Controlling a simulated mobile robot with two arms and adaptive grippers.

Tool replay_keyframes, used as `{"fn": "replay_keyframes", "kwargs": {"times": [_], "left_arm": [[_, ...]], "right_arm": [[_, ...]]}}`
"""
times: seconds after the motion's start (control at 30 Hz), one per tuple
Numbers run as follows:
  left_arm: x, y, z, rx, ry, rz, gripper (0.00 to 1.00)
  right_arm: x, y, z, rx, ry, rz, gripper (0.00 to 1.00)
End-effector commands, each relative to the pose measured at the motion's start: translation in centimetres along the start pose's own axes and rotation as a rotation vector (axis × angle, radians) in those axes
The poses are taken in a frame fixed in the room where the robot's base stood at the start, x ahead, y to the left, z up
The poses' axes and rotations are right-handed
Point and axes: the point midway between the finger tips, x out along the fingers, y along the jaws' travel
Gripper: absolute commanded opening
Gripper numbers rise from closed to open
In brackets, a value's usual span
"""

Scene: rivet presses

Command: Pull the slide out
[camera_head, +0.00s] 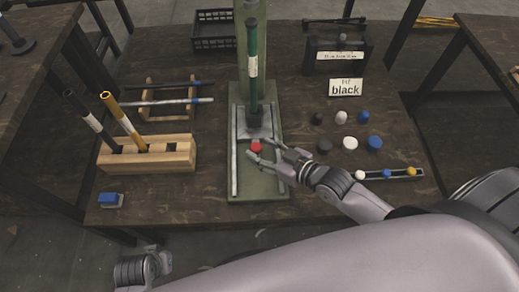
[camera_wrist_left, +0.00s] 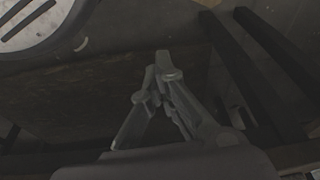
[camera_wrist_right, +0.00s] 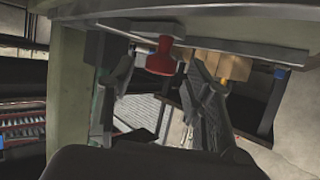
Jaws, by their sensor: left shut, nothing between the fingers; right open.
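The press (camera_head: 258,188) has a flat green base with pale rails and a green upright rod above it. The slide's red knob (camera_head: 256,147) sits low at the front of the press, between the rails; the slide body is hard to make out. My right gripper (camera_head: 261,150) is open, with its fingers around the knob's sides. In the right wrist view the red knob (camera_wrist_right: 161,58) shows between the spread fingers, with no clear contact. My left gripper (camera_wrist_left: 160,75) is shut and empty, low at the front left of the table, away from the press.
A wooden block (camera_head: 150,156) with upright rods and a rack (camera_head: 168,99) stand left. A blue-topped item (camera_head: 110,199) lies front left. Several coloured knobs (camera_head: 350,143), a "black" sign (camera_head: 345,88) and a strip with knobs (camera_head: 403,173) lie right. A dark crate (camera_head: 213,44) stands behind.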

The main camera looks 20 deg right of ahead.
Motion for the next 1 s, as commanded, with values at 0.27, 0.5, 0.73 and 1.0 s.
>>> {"fn": "replay_keyframes", "kwargs": {"times": [0.27,0.5,0.73,1.0], "left_arm": [[-1.2,-0.1,-0.4,-0.001,0.006,-0.001,0.0],[-1.3,-0.1,-0.4,-0.001,0.006,-0.001,0.0],[-1.3,-0.1,-0.4,-0.001,0.006,-0.001,0.0],[-1.2,0.0,-0.4,-0.001,0.006,-0.001,0.0]], "right_arm": [[1.8,-0.1,0.0,0.001,-0.001,-0.001,0.46],[1.8,-0.1,0.0,0.001,-0.001,-0.001,0.45],[1.8,0.0,0.0,0.0,-0.001,-0.001,0.3],[1.7,0.0,0.0,0.0,-0.001,-0.001,0.12]]}}
